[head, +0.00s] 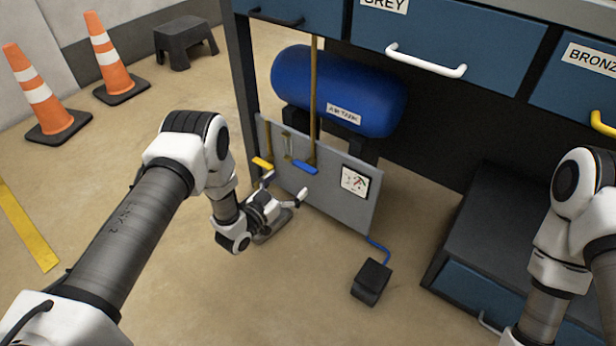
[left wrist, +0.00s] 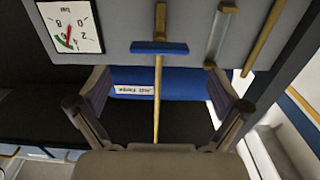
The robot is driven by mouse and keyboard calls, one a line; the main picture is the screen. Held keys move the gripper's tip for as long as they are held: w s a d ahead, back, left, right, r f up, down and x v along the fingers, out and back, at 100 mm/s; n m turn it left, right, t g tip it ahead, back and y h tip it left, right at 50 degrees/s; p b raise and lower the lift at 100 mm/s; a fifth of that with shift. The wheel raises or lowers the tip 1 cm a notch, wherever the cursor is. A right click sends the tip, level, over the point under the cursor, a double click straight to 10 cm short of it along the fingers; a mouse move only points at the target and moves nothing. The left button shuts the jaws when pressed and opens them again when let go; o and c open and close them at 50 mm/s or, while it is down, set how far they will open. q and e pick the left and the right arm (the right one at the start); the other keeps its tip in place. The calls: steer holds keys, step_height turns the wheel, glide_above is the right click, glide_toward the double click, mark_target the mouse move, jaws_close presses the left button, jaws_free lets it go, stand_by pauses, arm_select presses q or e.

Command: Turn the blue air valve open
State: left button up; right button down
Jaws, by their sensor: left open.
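The blue valve handle (head: 305,167) lies crosswise at the lower end of a yellow pipe (head: 313,90), on the top part of a grey panel (head: 325,200). My left gripper (head: 286,188) is open and empty in front of the panel, lower than the blue handle and a little to its left. In the left wrist view, which looks upside down, the blue handle (left wrist: 160,47) sits ahead between the open fingers (left wrist: 158,98), apart from both. My right arm shows at the right edge of the head view; its gripper is out of view.
A yellow handle (head: 262,163) is left of the blue one, with a clear tube (head: 288,146) between them. A gauge (head: 355,181) is on the panel's right. A blue air tank (head: 340,90) stands behind. A black pedal (head: 371,282) is on the floor.

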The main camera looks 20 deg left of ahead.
mark_target(305, 166)
arm_select(q)
steer(key=b+x, duration=0.3)
steer(key=x, duration=0.4)
steer(key=shift+f+b, duration=0.15)
steer(key=shift+b, duration=0.15)
steer(key=shift+w+d+r, duration=0.1)
steer(key=shift+w+r, duration=0.1)
steer(key=shift+w, duration=0.1)
steer(key=c, duration=1)
